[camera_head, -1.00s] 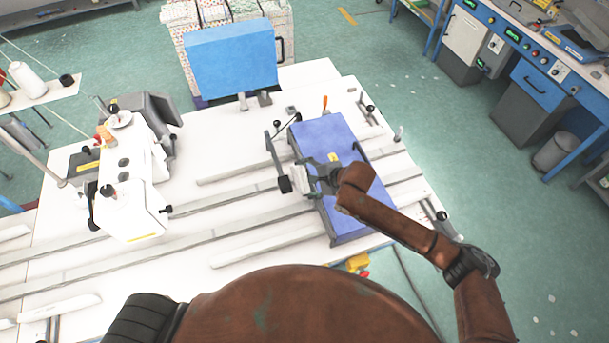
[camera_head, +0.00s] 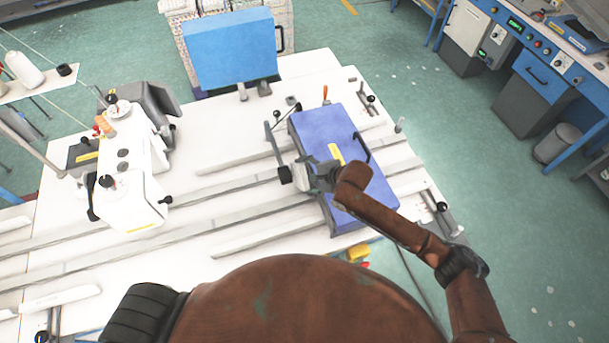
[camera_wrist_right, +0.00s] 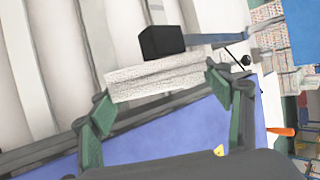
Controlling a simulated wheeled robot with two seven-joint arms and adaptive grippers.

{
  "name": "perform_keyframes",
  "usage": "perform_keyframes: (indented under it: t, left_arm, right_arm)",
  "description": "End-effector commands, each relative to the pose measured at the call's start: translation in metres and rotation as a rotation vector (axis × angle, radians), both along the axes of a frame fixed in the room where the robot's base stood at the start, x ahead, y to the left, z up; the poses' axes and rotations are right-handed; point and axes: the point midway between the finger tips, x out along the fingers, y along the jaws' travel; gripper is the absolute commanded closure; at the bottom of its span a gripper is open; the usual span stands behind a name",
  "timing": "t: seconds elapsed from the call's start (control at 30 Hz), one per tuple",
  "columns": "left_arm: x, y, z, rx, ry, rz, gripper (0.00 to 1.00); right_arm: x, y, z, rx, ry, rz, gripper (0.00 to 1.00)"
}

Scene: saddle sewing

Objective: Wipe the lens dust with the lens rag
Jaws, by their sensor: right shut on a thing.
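My right gripper (camera_head: 306,176) is over the left edge of the blue box-shaped unit on the white table. Its green fingers (camera_wrist_right: 160,92) are shut on a pale, folded lens rag (camera_wrist_right: 158,78), which also shows in the head view (camera_head: 300,178). A small black block (camera_wrist_right: 162,42) on the end of a grey bar is right beside the rag; it also shows in the head view (camera_head: 285,174). I cannot tell whether rag and block touch. I cannot make out a lens face or any dust. My left gripper is not in view.
The blue unit (camera_head: 318,128) has a dark handle. A white sewing machine (camera_head: 132,190) stands to the left, and a blue panel (camera_head: 230,52) stands at the back. Grey rails (camera_head: 215,185) cross the white table (camera_head: 225,140), with bare surface between them.

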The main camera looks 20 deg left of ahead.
Motion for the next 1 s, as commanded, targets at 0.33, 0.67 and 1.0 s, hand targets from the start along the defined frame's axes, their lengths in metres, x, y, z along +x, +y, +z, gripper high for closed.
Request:
perform_keyframes:
  t: [0.33, 0.67, 1.0]
  left_arm:
    - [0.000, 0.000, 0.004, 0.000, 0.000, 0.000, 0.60]
    - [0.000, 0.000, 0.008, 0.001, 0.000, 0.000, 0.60]
    - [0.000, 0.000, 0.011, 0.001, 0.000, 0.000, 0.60]
  right_arm:
    - [-0.003, 0.005, 0.001, 0.001, -0.001, 0.000, 0.56]
    - [-0.007, 0.010, 0.000, 0.000, 0.001, -0.001, 0.56]
    - [0.001, 0.018, 0.001, 0.001, 0.000, 0.000, 0.56]
